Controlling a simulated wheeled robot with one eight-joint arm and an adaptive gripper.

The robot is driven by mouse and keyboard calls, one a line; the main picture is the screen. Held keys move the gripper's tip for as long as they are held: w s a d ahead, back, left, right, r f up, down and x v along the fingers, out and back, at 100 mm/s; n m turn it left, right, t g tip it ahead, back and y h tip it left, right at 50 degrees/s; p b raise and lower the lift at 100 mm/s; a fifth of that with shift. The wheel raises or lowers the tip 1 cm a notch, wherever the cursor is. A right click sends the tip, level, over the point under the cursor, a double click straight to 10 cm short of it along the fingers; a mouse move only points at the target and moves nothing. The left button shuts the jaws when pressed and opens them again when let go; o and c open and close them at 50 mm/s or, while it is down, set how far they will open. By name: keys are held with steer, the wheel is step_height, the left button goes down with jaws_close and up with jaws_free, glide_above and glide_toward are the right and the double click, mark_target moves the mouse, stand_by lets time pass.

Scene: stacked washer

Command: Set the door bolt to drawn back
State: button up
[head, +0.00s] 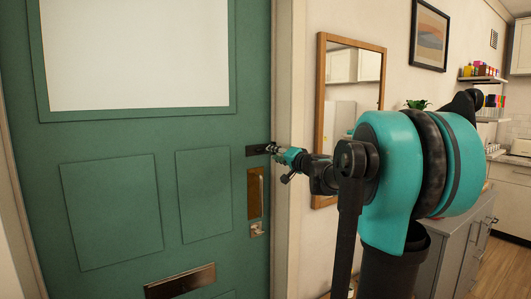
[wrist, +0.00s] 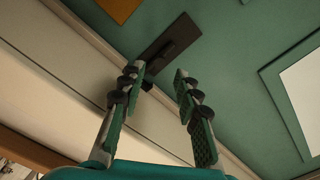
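The door bolt is a dark plate (head: 258,149) near the right edge of the green door (head: 110,150), above the brass handle. In the wrist view the bolt (wrist: 178,38) lies just beyond my fingertips, with a small raised knob on it. A small dark piece shows near the door edge, partly behind the left finger. I cannot tell whether the bolt is drawn back. My gripper (head: 275,150) is at the bolt's right end. In the wrist view my gripper (wrist: 157,75) has its fingers apart with nothing clearly held between them.
A brass handle plate (head: 255,193) with a lock below it sits under the bolt. A brass letter slot (head: 180,281) is low on the door. The frame and wall are close on the right, with a wood-framed mirror (head: 321,100) and a grey cabinet (head: 455,245).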

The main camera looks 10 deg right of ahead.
mark_target(265, 151)
steer(key=x, duration=0.6)
steer(key=shift+w+a, duration=0.2)
steer(key=shift+w, duration=0.15)
steer(key=shift+c, duration=0.4)
jaws_close()
